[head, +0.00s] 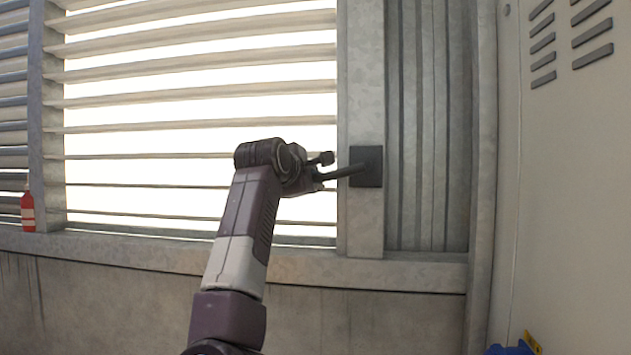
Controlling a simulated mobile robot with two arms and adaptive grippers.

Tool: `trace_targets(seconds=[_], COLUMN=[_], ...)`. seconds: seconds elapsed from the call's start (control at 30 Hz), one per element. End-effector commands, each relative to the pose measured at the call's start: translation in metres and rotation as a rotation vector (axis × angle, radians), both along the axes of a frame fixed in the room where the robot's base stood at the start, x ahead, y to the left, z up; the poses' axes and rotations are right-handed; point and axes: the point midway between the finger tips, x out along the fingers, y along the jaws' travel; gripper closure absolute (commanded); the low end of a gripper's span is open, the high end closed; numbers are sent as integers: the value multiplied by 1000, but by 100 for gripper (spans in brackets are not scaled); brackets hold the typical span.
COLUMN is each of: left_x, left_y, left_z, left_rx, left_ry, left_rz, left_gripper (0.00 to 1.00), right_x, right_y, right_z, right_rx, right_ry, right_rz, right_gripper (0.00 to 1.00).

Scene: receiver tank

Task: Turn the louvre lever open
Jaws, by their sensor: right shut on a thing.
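The louvre lever (346,172) is a dark bar that sticks out to the left from a dark square plate (368,165) on the concrete post. It slants slightly down toward its left end. My right gripper (322,169) is at that left end and is shut on the lever. The gripper and wrist partly hide the grip. The louvre (190,72) fills the window to the left, with bright light showing between its slats. My left gripper is not in view.
A red bottle (28,212) with a pale band stands on the sill at the far left. A concrete ledge (400,270) runs below the louvre. A pale cabinet (570,180) with vent slots stands at the right. Blue and yellow items (512,349) show at the bottom right.

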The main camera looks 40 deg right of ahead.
Motion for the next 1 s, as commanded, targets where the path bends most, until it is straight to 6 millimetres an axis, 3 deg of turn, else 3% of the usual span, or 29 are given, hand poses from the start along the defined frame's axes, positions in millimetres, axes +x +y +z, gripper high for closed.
trace_targets(seconds=[0.1, 0.13, 0.27, 0.67, 1.0], left_x=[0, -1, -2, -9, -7], left_y=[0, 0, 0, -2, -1], left_z=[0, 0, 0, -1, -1], left_rx=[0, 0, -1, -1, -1], left_ry=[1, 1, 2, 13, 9], left_rz=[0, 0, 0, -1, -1], left_gripper=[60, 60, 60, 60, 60], right_x=[0, 0, 0, -4, -40], right_y=[1, 1, 0, 7, 65], right_z=[4, 4, 3, 4, 15], right_rx=[-2, -2, -3, -3, -3], right_ry=[-9, -10, -8, -4, -6], right_rz=[2, 2, 1, 0, 4], right_gripper=[100, 82, 68, 67, 67])
